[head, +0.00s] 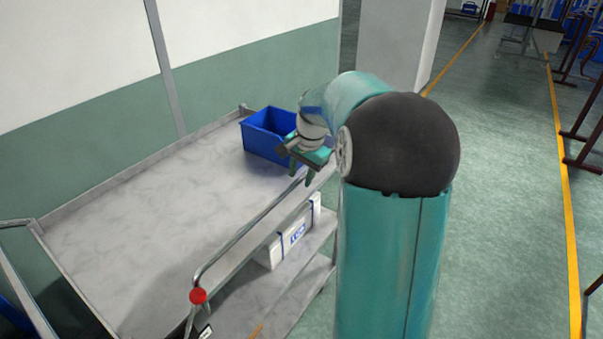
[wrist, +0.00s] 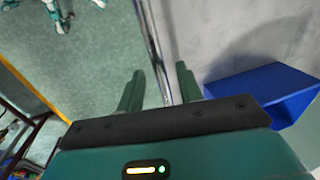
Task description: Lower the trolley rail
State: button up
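The trolley rail (head: 245,235) is a bare metal tube along the trolley's near right side, standing above the edge of the top shelf. A red knob (head: 198,296) sits at its near end. My gripper (head: 302,177) is over the rail's far end, fingers pointing down. In the wrist view the rail (wrist: 154,45) runs between the two spread fingers of my gripper (wrist: 158,82), with a gap on either side. The gripper is open. Whether a finger touches the rail is unclear. My arm hides the rail's far end in the head view.
A blue bin (head: 262,133) stands on the trolley top (head: 140,215), close beside my gripper; the bin also shows in the wrist view (wrist: 255,95). A white box (head: 292,235) lies on the lower shelf. A wall is behind the trolley. Open floor (head: 495,200) lies to the right.

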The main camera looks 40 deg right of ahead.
grip_shut()
